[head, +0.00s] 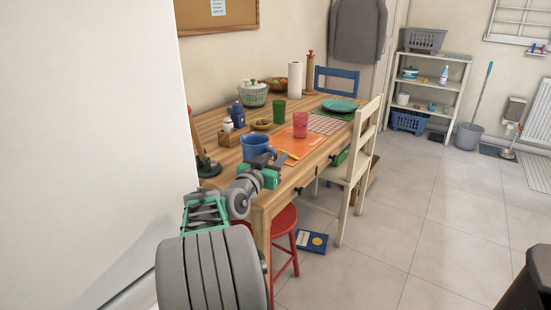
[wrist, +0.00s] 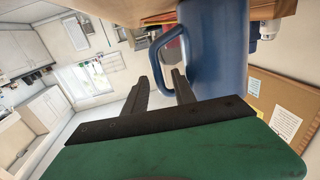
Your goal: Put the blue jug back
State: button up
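The blue jug (head: 254,147) stands upright on the wooden table (head: 262,188) near its front left edge, beside the orange placemat. My gripper (head: 268,160) is at the table's front edge, close to the jug on its near right side. In the wrist view the jug (wrist: 215,55) fills the upper right, with its looped handle (wrist: 157,55) toward the fingers. My gripper's dark fingers (wrist: 165,75) are apart. Part of the handle shows between them; contact with either finger cannot be told.
An orange placemat (head: 283,145), a pink cup (head: 300,125) and a green cup (head: 279,112) are near the jug. A wooden caddy (head: 230,137) is behind it. A cream chair (head: 352,165) and red stool (head: 284,222) stand by the table.

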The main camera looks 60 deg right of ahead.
jog(key=shift+p, duration=0.4)
jog(key=a, duration=0.8)
jog(key=shift+s+p, duration=0.25)
jog(key=shift+p, duration=0.1)
